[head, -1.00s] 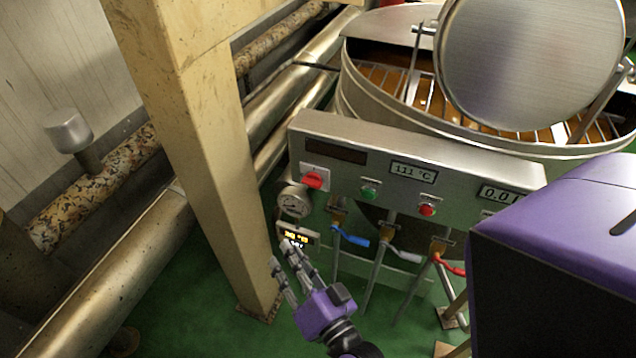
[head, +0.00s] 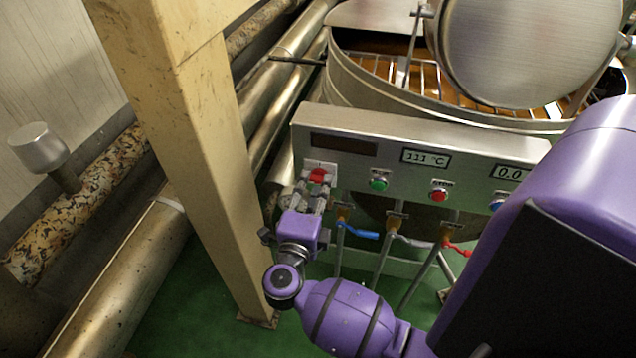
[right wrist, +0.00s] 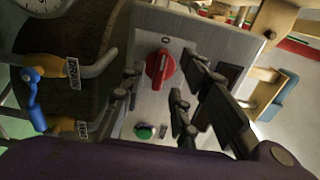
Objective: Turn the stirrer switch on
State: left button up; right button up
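The red rotary switch (head: 318,175) sits on a pale plate at the left end of the steel control panel (head: 470,160). Contact with the knob cannot be told. My left gripper is not in view.
A green button (head: 379,184) and a red button (head: 439,195) are right of the switch. Below hang valves with blue (head: 358,231), grey and red handles. A beige post (head: 205,150) stands close on the left. The kettle (head: 400,95) is behind the panel.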

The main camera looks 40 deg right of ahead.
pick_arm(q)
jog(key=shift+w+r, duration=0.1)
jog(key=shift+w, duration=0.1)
pick_arm(e)
jog(key=shift+x, duration=0.85)
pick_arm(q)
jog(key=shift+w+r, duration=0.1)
pick_arm(e)
grip_shut()
jog(key=shift+m+b, duration=5.3)
jog(key=shift+m, duration=3.5)
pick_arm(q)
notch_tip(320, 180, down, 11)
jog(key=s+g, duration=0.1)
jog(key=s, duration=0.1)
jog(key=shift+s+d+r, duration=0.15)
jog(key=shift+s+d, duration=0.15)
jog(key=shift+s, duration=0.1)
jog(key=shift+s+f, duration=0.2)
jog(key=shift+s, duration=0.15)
pick_arm(e)
jog(key=shift+m, duration=0.3)
